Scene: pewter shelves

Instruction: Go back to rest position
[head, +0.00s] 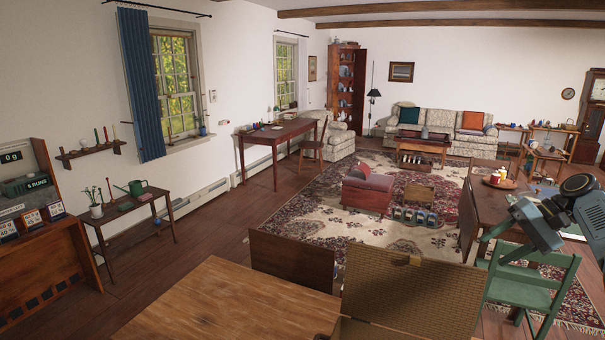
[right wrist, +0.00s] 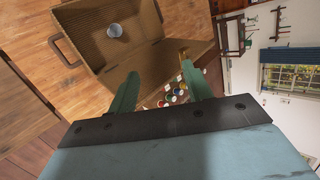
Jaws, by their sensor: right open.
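My right gripper (head: 497,240) is at the right of the head view, raised in front of the green chair. In the right wrist view its two green fingers (right wrist: 161,82) are spread apart with nothing between them. An open woven box (right wrist: 140,52) lies beyond the fingers, with a small grey-white cup or can (right wrist: 115,30) inside it. In the head view the raised woven lid (head: 410,295) of the box shows at the bottom, and the inside is out of frame. My left gripper is not in view.
A wooden tabletop (head: 230,305) lies at the bottom. The green chair (head: 530,285) and a brown table (head: 490,205) with a tray of candles stand near my right arm. Several coloured cans (head: 413,215) stand on the rug. Open floor lies at left centre.

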